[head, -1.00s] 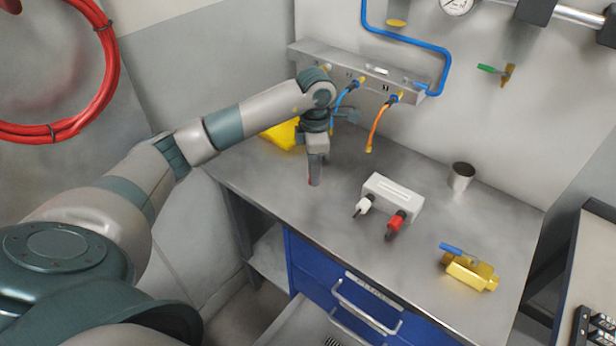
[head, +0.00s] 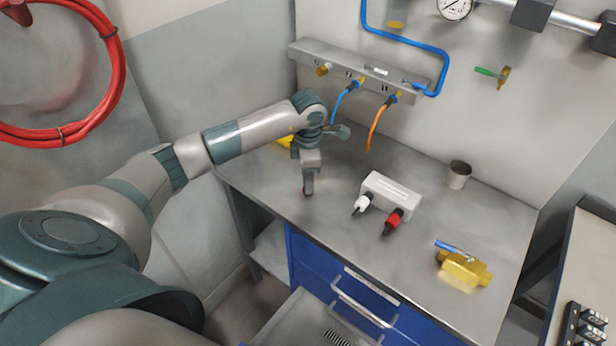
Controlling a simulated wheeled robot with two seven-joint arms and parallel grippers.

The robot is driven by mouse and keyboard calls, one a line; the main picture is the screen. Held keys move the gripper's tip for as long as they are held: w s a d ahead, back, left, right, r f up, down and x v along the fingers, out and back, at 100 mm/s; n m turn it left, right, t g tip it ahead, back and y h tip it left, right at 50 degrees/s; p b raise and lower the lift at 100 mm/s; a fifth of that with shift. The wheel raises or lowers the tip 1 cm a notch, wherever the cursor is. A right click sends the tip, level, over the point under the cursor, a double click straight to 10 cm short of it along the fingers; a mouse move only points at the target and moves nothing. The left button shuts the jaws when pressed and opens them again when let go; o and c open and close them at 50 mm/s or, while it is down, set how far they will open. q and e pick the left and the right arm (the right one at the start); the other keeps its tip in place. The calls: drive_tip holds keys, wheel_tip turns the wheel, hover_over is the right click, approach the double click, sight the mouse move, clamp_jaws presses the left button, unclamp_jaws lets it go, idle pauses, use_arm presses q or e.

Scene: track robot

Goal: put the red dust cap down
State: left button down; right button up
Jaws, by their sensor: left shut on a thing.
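My left gripper (head: 308,190) points down over the left part of the grey workbench (head: 335,215), close to its front edge. It is shut on the red dust cap (head: 307,192), of which only a small reddish bit shows between the fingertips. The fingers hide most of the cap. The tips are at or just above the bench top; I cannot tell whether the cap touches it. My right gripper is not in view.
A white box (head: 391,193) with a white and a red connector stands right of the gripper. A metal cup (head: 459,175) and a brass valve (head: 463,269) are farther right. A manifold (head: 360,70) with hoses is behind. A drawer (head: 310,318) stands open below.

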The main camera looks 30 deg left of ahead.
use_arm(q)
drive_tip(key=shift+f, duration=0.1)
drive_tip(key=shift+f, duration=0.1)
drive_tip(key=c, duration=1.6)
unclamp_jaws()
drive_tip(key=shift+w+r+b, duration=0.1)
drive_tip(key=shift+r+b, duration=0.4)
drive_tip(key=shift+r, duration=0.2)
wheel_tip(320, 180, up, 11)
drive_tip(key=b, duration=0.4)
